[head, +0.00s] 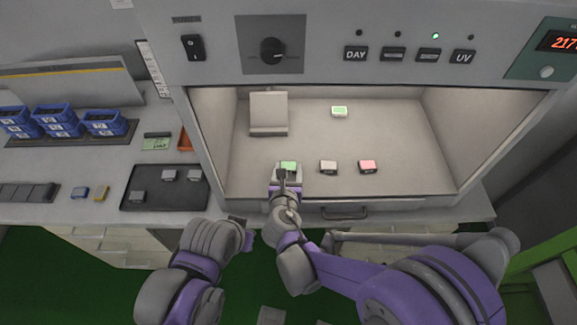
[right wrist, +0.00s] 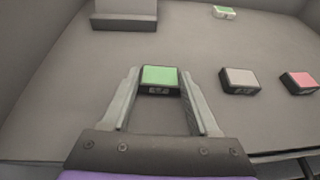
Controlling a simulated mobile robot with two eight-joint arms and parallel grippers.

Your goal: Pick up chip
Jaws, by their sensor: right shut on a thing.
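A green-topped chip (head: 288,166) lies near the front of the open test chamber. In the right wrist view this chip (right wrist: 160,79) sits between the fingertips of my right gripper (right wrist: 162,90), which is shut on it. My right gripper (head: 287,177) reaches in over the chamber's front edge in the head view. Other chips in the chamber are a grey one (head: 328,167), a red one (head: 368,167) and a second green one (head: 339,111) farther back. My left gripper (head: 243,232) is in front of the counter; its fingers are too unclear to judge.
The chamber floor (head: 400,135) is clear on the right. A pale block (head: 268,114) stands at its back left. A dark tray (head: 163,189) with several grey chips lies on the left counter, with blue bins (head: 105,122) behind. A drawer handle (head: 343,214) is below the chamber.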

